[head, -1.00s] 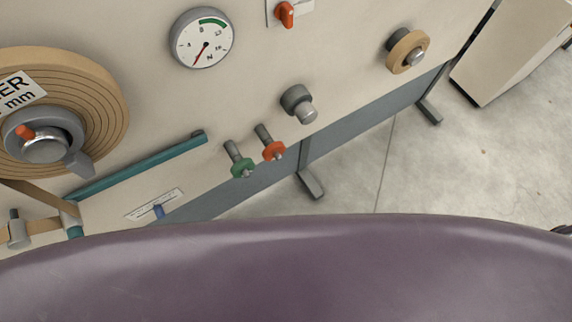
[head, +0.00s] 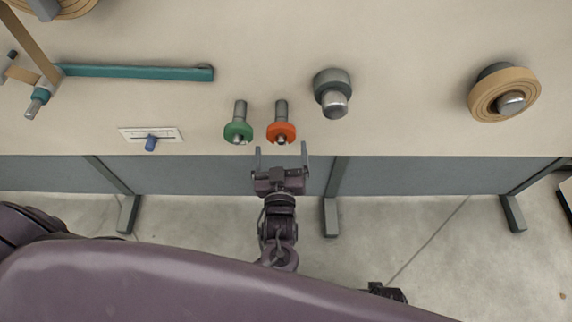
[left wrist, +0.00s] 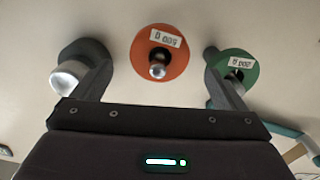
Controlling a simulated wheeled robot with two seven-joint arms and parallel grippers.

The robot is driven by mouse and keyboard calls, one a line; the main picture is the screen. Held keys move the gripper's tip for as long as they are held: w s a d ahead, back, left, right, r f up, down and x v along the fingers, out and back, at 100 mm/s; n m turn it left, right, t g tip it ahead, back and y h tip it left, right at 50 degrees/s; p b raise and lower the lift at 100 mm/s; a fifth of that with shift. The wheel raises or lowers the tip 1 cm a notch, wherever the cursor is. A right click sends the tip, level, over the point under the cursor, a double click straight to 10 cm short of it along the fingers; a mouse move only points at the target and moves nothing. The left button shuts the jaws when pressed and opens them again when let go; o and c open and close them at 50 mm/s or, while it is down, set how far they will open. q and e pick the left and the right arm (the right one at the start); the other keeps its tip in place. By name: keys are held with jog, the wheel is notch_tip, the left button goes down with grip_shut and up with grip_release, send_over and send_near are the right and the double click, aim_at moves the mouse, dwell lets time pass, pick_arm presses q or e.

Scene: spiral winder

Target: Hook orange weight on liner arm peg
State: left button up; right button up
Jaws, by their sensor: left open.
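The orange weight (head: 281,133) is a slotted disc hanging on a grey peg on the machine's panel. In the left wrist view the orange weight (left wrist: 148,62) sits centred between the fingers, with a "500 g" label. My left gripper (head: 281,153) is open and empty, just in front of and below the weight, fingers pointing at the panel. No contact shows. The teal liner arm (head: 135,72) runs level at upper left, with a small peg (head: 206,68) at its right end. My right gripper cannot be made out.
A green weight (head: 238,133) hangs on a peg just left of the orange one. A grey knob (head: 333,92) with a metal end juts out to the right. A tan roll (head: 504,94) is farther right. A label with a blue pointer (head: 151,143) sits lower left.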

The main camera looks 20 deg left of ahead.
aim_at(281, 134)
pick_arm(q)
jog(key=x, duration=0.6)
jog(key=shift+w, duration=0.15)
jog(key=c, duration=1.8)
